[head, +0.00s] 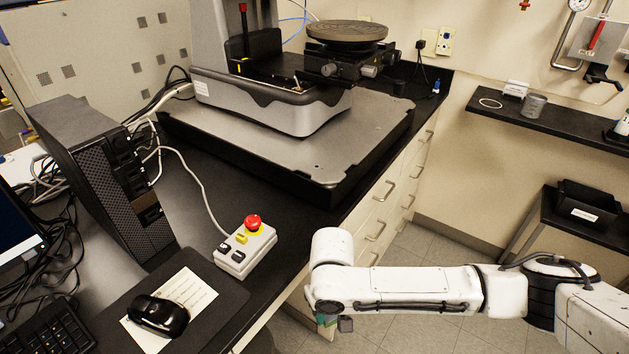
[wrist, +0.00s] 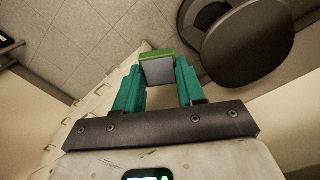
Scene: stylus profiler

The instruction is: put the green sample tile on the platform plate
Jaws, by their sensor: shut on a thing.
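The green sample tile (wrist: 157,68) is between my fingertips in the wrist view, showing a grey face and a green edge. My gripper (wrist: 158,82) has teal fingers and is shut on it. In the head view my gripper (head: 328,318) hangs below the end of my white arm, off the front of the bench over the floor, and is mostly hidden. The platform plate (head: 347,32) is a round, dark, ridged disc on the profiler's stage at the back of the bench. It looks bare and is far behind and above my gripper.
A grey slab (head: 300,150) carries the profiler. A control box (head: 246,250) with a red button stands on the bench between it and the mouse (head: 158,315). A computer tower (head: 95,165) is at left. In the wrist view a dark rounded thing (wrist: 245,45) lies beyond the fingers.

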